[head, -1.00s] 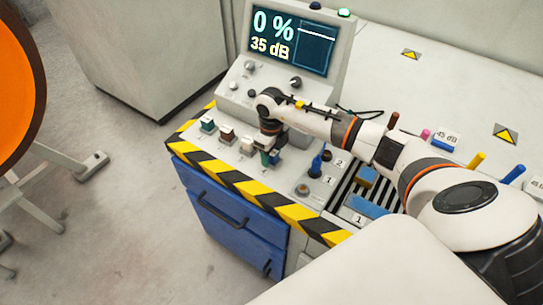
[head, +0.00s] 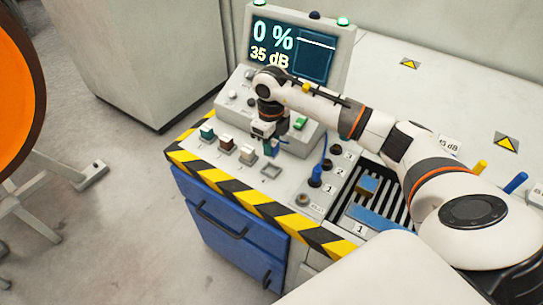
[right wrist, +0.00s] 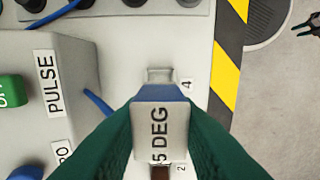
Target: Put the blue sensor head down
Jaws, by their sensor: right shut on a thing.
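My right gripper (head: 266,134) is shut on the blue sensor head (head: 271,148), above the sloped console top. In the right wrist view, the gripper's green fingers (right wrist: 161,112) grip the block on both sides. Its pale face reads "5 DEG", partly covered, with a blue edge (right wrist: 161,93) at the far end. An empty square holder (head: 270,171) lies just below and in front of the held head. My left gripper is not in view.
Teal (head: 207,132), brown (head: 226,142) and white (head: 247,154) heads stand in a row to the left. A blue plug (head: 315,176) with a cable stands at the right. The screen (head: 292,50) reads 0 % and 35 dB. A raised box with a green button (head: 300,123) is close behind.

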